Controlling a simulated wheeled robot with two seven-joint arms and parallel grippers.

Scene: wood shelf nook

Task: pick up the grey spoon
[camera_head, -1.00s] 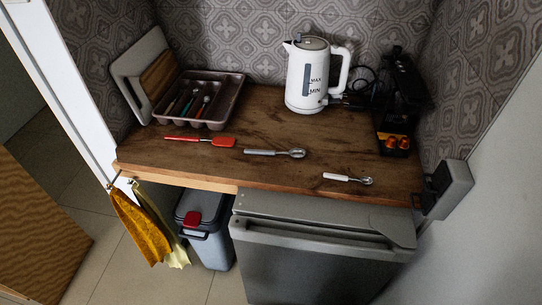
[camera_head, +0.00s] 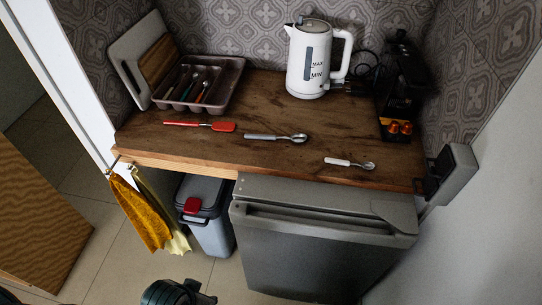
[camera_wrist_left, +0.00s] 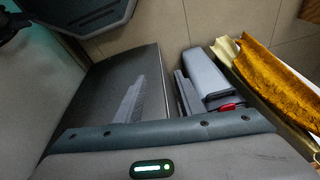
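The grey spoon (camera_head: 275,137) lies flat on the wooden counter near its middle front, its handle to the left and its bowl to the right. A second spoon with a white handle (camera_head: 349,163) lies to its right, nearer the front edge. A dark rounded part of my own arm shows at the bottom of the head view, well below the counter. The left wrist view faces down toward the floor and fridge and does not show the spoon. My right gripper is not in view.
A red spatula (camera_head: 201,125) lies left of the spoon. A cutlery tray (camera_head: 233,80), a white kettle (camera_head: 318,62) and a black coffee machine (camera_head: 400,85) stand behind. Below are a small fridge (camera_head: 310,245) and a grey bin (camera_head: 213,233). A yellow cloth (camera_head: 143,213) hangs left.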

